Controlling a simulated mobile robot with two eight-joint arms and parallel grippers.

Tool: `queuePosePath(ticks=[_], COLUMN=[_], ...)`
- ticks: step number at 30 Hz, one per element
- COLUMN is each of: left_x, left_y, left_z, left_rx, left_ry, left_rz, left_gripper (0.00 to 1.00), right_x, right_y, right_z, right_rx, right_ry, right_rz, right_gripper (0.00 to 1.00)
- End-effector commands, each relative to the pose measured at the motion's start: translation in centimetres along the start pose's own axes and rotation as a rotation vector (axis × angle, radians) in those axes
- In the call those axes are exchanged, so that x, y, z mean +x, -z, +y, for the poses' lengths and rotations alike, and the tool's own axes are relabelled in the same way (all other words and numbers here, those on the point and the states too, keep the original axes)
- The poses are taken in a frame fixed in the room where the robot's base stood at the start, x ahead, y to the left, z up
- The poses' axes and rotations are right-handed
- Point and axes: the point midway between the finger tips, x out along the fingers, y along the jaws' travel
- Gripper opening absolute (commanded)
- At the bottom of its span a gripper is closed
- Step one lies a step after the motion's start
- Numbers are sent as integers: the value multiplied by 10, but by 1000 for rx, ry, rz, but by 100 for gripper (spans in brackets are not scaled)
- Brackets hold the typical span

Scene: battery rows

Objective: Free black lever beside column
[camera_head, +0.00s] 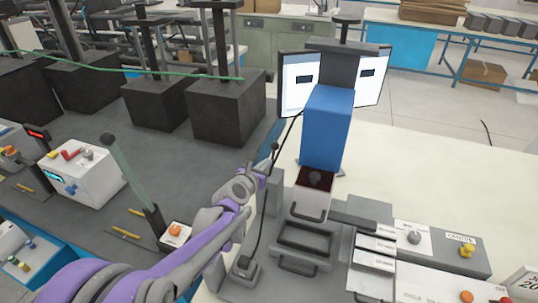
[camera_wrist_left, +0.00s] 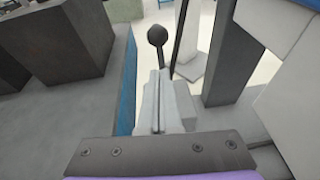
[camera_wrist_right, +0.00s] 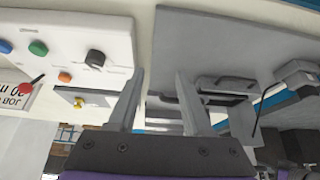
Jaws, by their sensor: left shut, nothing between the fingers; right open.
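A black ball-topped lever (camera_head: 275,146) stands left of the blue press head (camera_head: 325,130) on its grey column (camera_head: 338,70). My left gripper (camera_head: 262,170) is at the lever, just below the knob. In the left wrist view, the black knob (camera_wrist_left: 157,35) shows just beyond the shut fingers (camera_wrist_left: 158,78). The fingers hide the lower lever; contact is unclear. My right gripper (camera_wrist_right: 157,80) is open and empty in the right wrist view, with the work table's fixtures behind it. It is not visible in the head view.
A thin black cable (camera_head: 264,205) runs close to my left gripper, down to a small grey block (camera_head: 243,268). Grey trays (camera_head: 305,236) and a control panel (camera_head: 414,237) lie right.

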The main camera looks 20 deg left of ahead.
Motion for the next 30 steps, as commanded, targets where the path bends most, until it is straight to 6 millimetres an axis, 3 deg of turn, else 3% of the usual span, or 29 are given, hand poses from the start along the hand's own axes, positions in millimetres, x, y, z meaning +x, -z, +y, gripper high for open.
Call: queuePosePath(ticks=[1,6,19,30], left_x=[6,17,20,40], left_y=[-12,-23,-24,-28], left_z=[0,0,0,0], left_rx=[0,0,0,0], left_ry=[1,1,0,1], left_rz=[-4,-3,-1,0], left_gripper=[0,0,0,0], right_x=[-5,-8,-8,10], right_y=[6,12,11,-13], right_z=[0,0,0,0], right_rx=[0,0,0,0], right_ry=[0,0,0,0], right_rz=[6,12,11,-13], right_gripper=[50,50,50,50])
